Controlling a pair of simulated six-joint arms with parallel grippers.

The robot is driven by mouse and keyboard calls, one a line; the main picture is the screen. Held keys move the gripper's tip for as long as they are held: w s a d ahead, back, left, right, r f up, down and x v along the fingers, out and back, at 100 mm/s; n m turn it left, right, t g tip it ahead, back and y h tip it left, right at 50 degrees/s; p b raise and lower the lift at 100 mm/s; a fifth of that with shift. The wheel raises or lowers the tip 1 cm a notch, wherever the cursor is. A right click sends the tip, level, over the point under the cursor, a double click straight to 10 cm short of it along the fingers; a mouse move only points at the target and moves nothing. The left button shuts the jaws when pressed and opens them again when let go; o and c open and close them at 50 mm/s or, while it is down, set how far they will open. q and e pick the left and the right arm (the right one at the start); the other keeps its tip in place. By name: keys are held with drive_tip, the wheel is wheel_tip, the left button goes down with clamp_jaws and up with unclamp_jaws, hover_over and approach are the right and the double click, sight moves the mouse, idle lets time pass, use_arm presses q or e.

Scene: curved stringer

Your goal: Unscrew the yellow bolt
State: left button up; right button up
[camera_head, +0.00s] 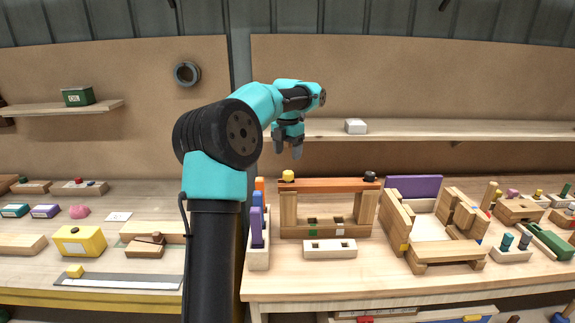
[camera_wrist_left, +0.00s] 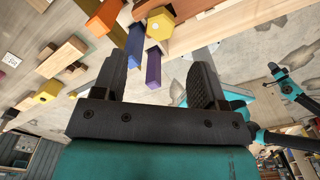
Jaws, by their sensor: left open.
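The yellow bolt (camera_head: 288,175) stands at the left end of the orange curved stringer (camera_head: 330,185), which lies across two wooden uprights. My left gripper (camera_head: 288,150) is open and empty, a little above the bolt and apart from it. In the left wrist view the bolt's six-sided yellow head (camera_wrist_left: 160,24) shows beyond the open fingers (camera_wrist_left: 160,62), between them but further off. A dark bolt (camera_head: 370,176) stands at the stringer's right end. A teal arm (camera_wrist_left: 290,86), seemingly my right one, shows small in the wrist view; its gripper's state is unclear.
A pale rack with orange, blue and purple pieces (camera_head: 257,225) stands just left of the stringer's frame. A pale block with holes (camera_head: 330,248) lies in front. A wooden assembly with a purple panel (camera_head: 413,187) stands to the right. A shelf (camera_head: 420,130) runs behind.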

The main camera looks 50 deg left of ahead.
use_arm(q)
wheel_tip(320, 180, up, 4)
drive_tip(key=shift+f, duration=0.2)
idle(0.6)
